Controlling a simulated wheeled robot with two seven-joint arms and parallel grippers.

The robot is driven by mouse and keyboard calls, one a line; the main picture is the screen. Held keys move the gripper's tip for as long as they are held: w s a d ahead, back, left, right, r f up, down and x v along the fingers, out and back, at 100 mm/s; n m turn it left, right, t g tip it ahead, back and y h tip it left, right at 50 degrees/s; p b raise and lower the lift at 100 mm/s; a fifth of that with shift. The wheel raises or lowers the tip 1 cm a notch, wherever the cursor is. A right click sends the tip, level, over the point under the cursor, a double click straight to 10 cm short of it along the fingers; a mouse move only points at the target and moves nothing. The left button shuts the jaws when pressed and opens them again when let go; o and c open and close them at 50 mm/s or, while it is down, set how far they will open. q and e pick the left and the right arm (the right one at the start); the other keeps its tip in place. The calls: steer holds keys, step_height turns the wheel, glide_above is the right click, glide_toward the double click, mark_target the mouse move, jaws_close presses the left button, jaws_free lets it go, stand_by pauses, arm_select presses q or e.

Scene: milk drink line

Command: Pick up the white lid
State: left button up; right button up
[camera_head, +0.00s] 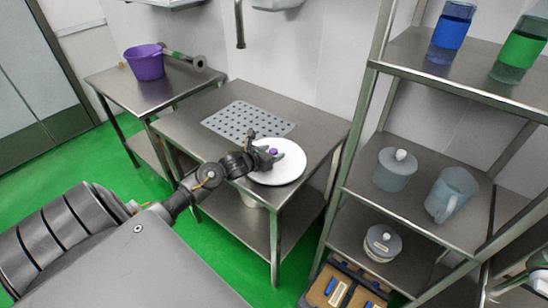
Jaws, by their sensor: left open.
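The white lid (284,172) is a round, flat disc with a small purple knob near its middle. It lies on the front right part of the steel table (190,122). My left gripper (272,155) is over the lid, with its open fingers close to the knob. The gripper hides the lid's left part, and I cannot tell whether the fingers touch the knob.
A perforated grey mat (238,118) lies behind the lid. A purple pot (146,62) stands on the side table at left. The steel rack (420,205) at right holds a lidded jar (396,172), a jug (452,195) and bottles. Crates (345,290) sit below.

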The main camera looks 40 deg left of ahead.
arm_select(q)
steer(key=shift+x, duration=0.75)
arm_select(e)
steer(key=shift+s+a+r, duration=0.1)
steer(key=shift+s+r, duration=0.05)
steer(key=shift+s, duration=0.2)
arm_select(q)
steer(key=shift+c, duration=0.3)
steer(key=c, duration=1.1)
arm_select(e)
steer(key=shift+w+d, duration=0.15)
steer(key=shift+d, duration=0.2)
arm_select(q)
steer(key=shift+r, duration=0.1)
